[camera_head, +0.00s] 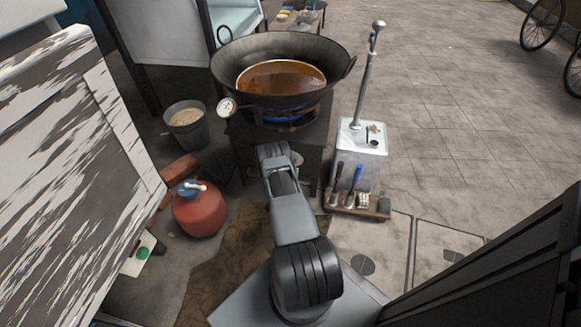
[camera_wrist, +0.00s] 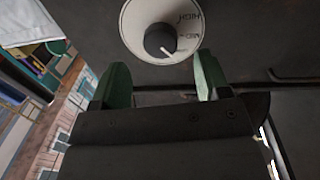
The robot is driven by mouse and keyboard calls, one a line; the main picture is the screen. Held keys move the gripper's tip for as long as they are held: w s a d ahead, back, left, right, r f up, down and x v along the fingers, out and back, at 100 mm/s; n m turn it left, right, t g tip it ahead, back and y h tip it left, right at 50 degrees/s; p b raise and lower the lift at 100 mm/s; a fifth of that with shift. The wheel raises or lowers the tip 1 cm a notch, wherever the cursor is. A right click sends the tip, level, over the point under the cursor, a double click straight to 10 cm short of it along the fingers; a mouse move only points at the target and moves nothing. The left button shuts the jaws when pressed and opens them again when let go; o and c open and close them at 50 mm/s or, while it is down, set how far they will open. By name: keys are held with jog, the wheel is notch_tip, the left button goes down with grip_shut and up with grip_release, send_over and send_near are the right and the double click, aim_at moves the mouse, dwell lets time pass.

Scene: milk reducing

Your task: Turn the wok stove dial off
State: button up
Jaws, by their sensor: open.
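The stove dial (camera_wrist: 160,40) shows at the top of the wrist view, a dark round knob on a white disc with printed heat marks. A light pointer line on the knob points to the lower right in that view. My gripper (camera_wrist: 160,78) is open, with its two green fingers apart and empty. The fingertips lie just below the dial in the picture and do not appear to touch it. In the head view my arm reaches to the dark stove (camera_head: 240,150), and it hides the dial. A blue flame (camera_head: 292,118) burns under the wok (camera_head: 225,75).
The wok holds brown liquid, and a round gauge (camera_head: 226,107) hangs at its left edge. A bucket (camera_head: 186,127) and a red gas cylinder (camera_head: 200,210) stand at left. A metal box (camera_head: 362,150) with a tall pole and tools stands close at right.

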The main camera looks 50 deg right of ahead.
jog(key=shift+b+x, duration=0.5)
jog(key=shift+x, duration=1.65)
jog(key=c, duration=0.9)
